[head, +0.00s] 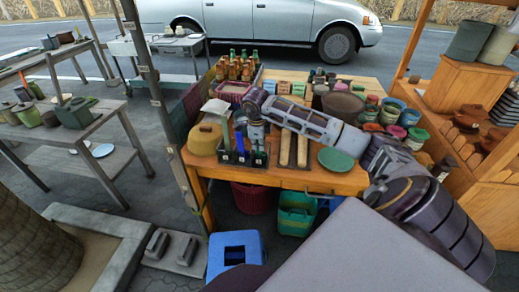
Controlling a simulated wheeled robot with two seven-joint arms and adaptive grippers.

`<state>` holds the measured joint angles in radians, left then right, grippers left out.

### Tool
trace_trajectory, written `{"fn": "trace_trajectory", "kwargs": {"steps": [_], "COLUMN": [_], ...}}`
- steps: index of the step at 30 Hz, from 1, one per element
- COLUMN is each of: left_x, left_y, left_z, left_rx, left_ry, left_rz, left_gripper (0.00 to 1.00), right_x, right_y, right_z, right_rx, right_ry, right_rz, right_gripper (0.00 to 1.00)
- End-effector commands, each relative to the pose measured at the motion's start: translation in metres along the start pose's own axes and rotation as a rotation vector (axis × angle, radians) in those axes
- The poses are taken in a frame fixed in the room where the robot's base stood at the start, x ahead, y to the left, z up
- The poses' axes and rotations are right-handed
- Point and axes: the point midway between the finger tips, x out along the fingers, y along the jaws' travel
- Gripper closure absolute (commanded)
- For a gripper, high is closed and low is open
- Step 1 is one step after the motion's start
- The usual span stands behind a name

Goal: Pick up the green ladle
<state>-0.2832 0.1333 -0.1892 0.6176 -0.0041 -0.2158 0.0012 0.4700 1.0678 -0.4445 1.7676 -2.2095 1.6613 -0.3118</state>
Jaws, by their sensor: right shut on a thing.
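My right gripper (254,128) reaches in from the right over the wooden table and is shut on a utensil at the black caddy, which looks like the green ladle. I cannot tell whether the ladle is clear of the caddy. My left gripper is not in view.
The wooden table (330,182) is crowded. A yellow-brown lidded pot (205,139) stands left of the caddy, a green plate (336,160) to the right. Bottles (236,68) stand behind. A wooden post rises at the left corner. Blue stool (236,252) stands in front.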

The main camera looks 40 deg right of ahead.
Motion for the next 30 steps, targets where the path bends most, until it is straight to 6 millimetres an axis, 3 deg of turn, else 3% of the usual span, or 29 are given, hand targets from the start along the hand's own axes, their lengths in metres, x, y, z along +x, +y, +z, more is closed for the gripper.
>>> {"fn": "trace_trajectory", "kwargs": {"steps": [11, 21, 30], "left_x": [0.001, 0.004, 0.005], "left_y": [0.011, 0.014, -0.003], "left_z": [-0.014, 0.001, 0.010], "left_rx": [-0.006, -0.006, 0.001], "left_ry": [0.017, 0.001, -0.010], "left_rz": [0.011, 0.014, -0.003], "left_gripper": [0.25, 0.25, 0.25], "right_x": [-0.010, -0.049, -0.083], "right_y": [-0.003, -0.012, -0.019], "right_z": [0.000, 0.000, 0.000], "right_rx": [0.000, 0.001, 0.000], "right_ry": [0.000, -0.001, -0.001], "right_rz": [-0.002, -0.003, -0.002], "right_gripper": [1.00, 1.00, 1.00]}}
